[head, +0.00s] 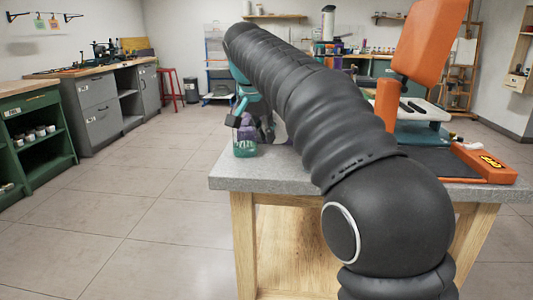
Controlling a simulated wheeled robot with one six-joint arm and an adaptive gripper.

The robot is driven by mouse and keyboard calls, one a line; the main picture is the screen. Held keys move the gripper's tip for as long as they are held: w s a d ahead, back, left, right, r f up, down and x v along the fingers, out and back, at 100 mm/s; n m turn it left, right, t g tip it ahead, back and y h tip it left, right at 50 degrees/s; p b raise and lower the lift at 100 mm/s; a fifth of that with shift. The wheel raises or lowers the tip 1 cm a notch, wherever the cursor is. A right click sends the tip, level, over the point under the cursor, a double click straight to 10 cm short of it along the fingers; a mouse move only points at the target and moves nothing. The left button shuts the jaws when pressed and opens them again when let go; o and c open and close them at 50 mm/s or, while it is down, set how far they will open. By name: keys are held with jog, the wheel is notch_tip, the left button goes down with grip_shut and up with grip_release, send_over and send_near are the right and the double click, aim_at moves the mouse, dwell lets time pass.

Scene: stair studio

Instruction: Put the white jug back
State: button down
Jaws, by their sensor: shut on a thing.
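My gripper (249,123) is at the far end of my black arm, low over the left back part of the grey table (240,178). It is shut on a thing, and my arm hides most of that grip. A pale rounded piece (279,128), seemingly the white jug, shows right beside the gripper's right side. The rest of it is hidden behind my arm. I cannot tell whether it touches the table top.
A green glass jar (245,148) stands at the table's left edge, with a purple thing (247,132) just above it, close to my gripper. An orange-and-teal press (425,60) stands on the right. A green shelf unit (38,135) is far left. The floor left of the table is clear.

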jog(key=shift+f+b, duration=0.6)
jog(key=shift+f, duration=1.8)
jog(key=shift+f, duration=0.1)
jog(key=c, duration=1.2)
grip_release()
